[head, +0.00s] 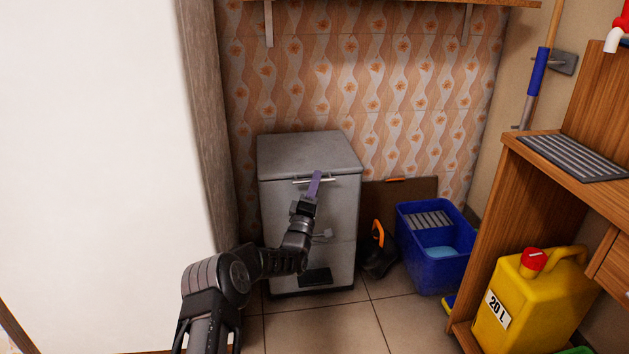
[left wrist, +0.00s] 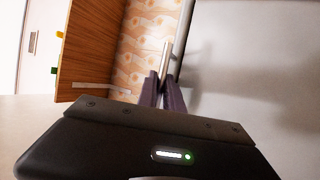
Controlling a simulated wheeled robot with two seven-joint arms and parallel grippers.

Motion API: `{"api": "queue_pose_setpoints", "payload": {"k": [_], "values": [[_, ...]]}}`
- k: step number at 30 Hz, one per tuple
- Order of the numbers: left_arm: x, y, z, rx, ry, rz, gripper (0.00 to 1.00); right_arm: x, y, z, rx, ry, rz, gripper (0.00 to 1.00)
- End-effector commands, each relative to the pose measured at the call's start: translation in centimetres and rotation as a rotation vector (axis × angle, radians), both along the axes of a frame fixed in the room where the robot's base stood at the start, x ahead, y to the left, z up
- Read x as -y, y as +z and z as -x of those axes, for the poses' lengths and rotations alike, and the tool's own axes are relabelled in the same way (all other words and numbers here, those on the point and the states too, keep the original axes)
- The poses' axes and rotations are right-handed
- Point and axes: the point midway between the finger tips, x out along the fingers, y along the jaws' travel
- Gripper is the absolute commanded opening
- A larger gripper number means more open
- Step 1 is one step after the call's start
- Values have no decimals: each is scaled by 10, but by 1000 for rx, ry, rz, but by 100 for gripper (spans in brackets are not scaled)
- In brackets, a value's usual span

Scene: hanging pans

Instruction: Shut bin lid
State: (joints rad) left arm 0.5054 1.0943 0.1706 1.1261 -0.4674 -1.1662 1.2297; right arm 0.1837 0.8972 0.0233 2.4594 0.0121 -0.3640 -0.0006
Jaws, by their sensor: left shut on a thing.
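The grey bin (head: 310,235) stands on the floor against the back wall. Its lid (head: 308,152) lies about level on top, and I see no clear gap under it. A thin, light handle bar (head: 328,180) runs along the lid's front edge. My left gripper (head: 315,182) reaches up in front of the bin and its purple fingers are shut on the handle. In the left wrist view the fingers (left wrist: 164,90) are close together at the pale handle bar (left wrist: 165,58), beside the bin's grey front (left wrist: 260,60). My right gripper is out of view.
Right of the bin stand a dark object with an orange handle (head: 378,240) and a blue bucket (head: 432,265). A wooden cabinet (head: 520,190) and a yellow canister (head: 535,305) are farther right. A white panel (head: 90,150) is at the left. Tiled floor is free in front.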

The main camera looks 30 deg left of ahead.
Motion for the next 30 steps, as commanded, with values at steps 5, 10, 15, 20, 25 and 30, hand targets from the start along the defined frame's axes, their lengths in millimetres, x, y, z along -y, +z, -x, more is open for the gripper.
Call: {"api": "queue_pose_setpoints", "payload": {"k": [5, 10, 15, 20, 25, 30], "values": [[-2, -6, 0, -12, 4, 6, 0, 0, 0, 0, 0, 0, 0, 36], [-3, -7, 0, -15, 4, 7, 16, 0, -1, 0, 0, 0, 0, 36], [-2, -7, 0, -16, 4, 6, 30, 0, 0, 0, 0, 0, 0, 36], [-1, -10, 7, -19, 3, 7, 33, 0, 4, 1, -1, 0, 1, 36], [4, -15, 28, -15, 2, 6, 33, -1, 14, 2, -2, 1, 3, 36], [9, -28, 53, -10, 3, 6, 33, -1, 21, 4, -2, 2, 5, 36]]}}
